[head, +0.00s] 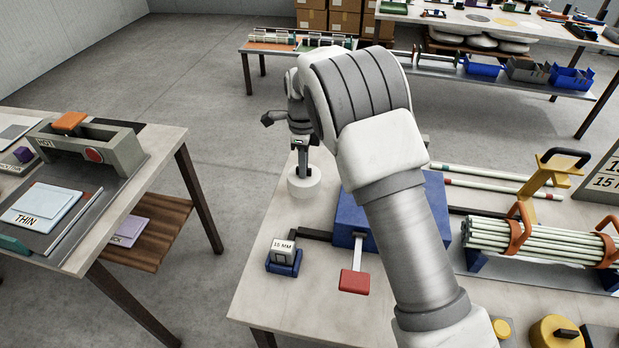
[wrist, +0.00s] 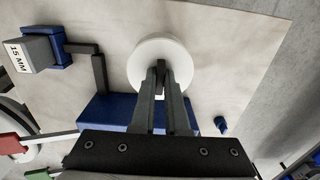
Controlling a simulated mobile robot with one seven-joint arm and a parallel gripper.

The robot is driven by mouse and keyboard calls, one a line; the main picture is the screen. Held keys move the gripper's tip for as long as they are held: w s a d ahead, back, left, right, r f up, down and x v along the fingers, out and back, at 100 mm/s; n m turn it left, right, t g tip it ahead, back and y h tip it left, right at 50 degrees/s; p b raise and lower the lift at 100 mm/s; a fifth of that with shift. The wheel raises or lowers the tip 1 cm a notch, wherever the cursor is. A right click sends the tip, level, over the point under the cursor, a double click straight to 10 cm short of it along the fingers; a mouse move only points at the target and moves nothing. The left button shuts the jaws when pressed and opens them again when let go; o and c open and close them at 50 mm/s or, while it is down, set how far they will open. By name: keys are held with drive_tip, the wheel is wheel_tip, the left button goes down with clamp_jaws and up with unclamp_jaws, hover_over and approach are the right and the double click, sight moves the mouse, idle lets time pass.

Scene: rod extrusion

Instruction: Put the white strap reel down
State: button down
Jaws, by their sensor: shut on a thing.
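The white strap reel (head: 304,187) is a short white cylinder near the left part of the table, beside the blue block. It also shows in the wrist view (wrist: 147,55) as a round white disc. My gripper (head: 303,165) points down over the reel, and its fingers (wrist: 160,75) are shut on the reel's middle. The far side of the grip is hidden by the fingers. I cannot tell whether the reel's underside touches the tabletop (head: 262,295).
A blue block (head: 345,215) with a red-ended lever (head: 353,281) stands right of the reel. A blue holder with a 15 MM label (head: 284,250) stands in front. A bundle of pale rods (head: 540,240) lies at right. Bare tabletop lies around the reel's left side.

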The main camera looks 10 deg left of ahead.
drive_tip(key=shift+f, duration=2.2)
drive_tip(key=shift+f, duration=0.2)
drive_tip(key=c, duration=0.9)
unclamp_jaws()
drive_tip(key=shift+r, duration=0.1)
